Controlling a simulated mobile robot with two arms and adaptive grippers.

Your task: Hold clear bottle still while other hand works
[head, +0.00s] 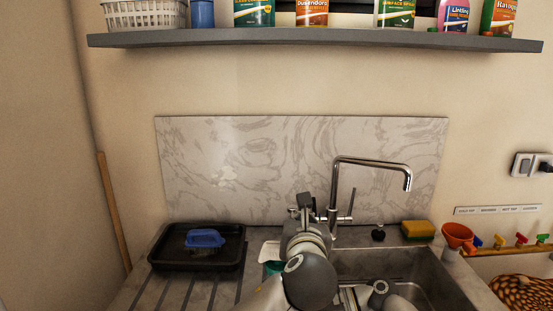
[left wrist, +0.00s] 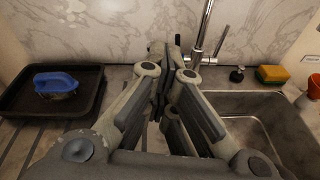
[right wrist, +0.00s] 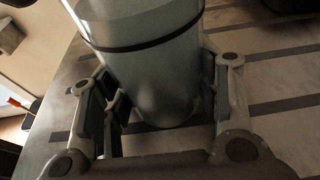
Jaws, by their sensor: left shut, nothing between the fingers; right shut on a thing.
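The clear bottle (right wrist: 145,45) fills the upper middle of the right wrist view, a translucent, rounded vessel with a dark band around it. My right gripper (right wrist: 160,85) is shut on it, one finger on each side. Its upper end is outside that view. My left gripper (left wrist: 165,70) is shut and empty, its fingers together in front of the faucet. In the head view the left gripper (head: 306,204) is upright by the faucet base. My left arm hides much of the area behind it, and I cannot clearly make out the bottle there.
A black tray (head: 160,262) with a blue-handled brush (head: 205,238) lies left on the ribbed counter. The sink (head: 425,268) and faucet (head: 337,190) are at right, with a yellow-green sponge (head: 418,229) on the rim. A shelf (head: 300,38) with several bottles hangs above.

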